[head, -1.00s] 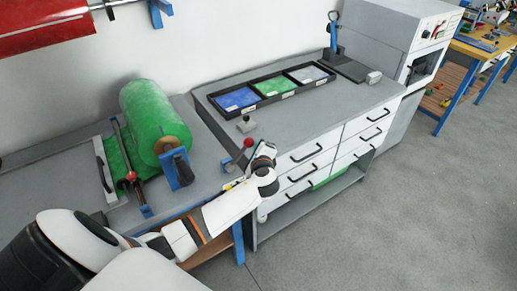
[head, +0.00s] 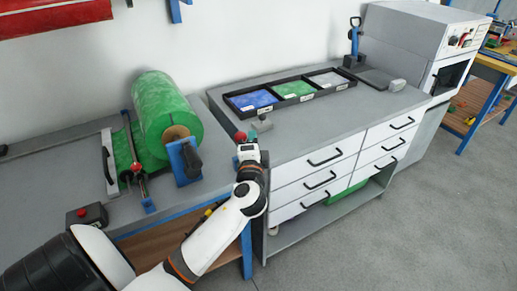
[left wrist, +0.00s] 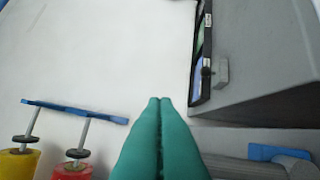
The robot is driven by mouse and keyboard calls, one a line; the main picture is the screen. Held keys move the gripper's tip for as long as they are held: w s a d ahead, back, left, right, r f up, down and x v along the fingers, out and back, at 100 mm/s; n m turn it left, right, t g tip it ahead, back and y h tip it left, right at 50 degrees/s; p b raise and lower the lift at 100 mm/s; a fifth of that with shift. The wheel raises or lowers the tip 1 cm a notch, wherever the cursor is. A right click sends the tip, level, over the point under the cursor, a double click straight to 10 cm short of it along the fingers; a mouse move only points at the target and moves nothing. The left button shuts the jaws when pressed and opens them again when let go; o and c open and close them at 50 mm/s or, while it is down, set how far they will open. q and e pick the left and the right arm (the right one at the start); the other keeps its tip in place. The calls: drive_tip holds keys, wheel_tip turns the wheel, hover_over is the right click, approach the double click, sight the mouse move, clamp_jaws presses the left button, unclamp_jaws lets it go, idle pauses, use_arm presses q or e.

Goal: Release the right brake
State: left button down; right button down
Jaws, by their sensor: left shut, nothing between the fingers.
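A green roll (head: 166,108) lies on the grey bench at left in the head view. A blue bracket with a black handle (head: 191,157) stands at its right end; I cannot tell for sure whether this is the right brake. A lever's red ball knob (head: 240,136) shows right beside my left gripper (head: 246,141), which hides most of the lever. I cannot tell whether they touch. In the left wrist view the teal fingers (left wrist: 160,101) are shut with nothing between them. My right gripper is out of view.
A black tray (head: 272,106) with blue, green and white bins lies on the drawer cabinet (head: 318,172). A grey block (head: 262,124) sits in front of it. A red-button box (head: 86,215) stands at the bench's front. The cabinet top's front right is clear.

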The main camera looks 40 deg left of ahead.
use_arm(q)
drive_tip(key=shift+s+a+n+b, duration=0.1)
drive_tip(key=shift+s+n+b, duration=0.3)
drive_tip(key=shift+b, duration=0.15)
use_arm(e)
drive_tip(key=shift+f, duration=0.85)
use_arm(q)
drive_tip(key=shift+w+r, duration=0.1)
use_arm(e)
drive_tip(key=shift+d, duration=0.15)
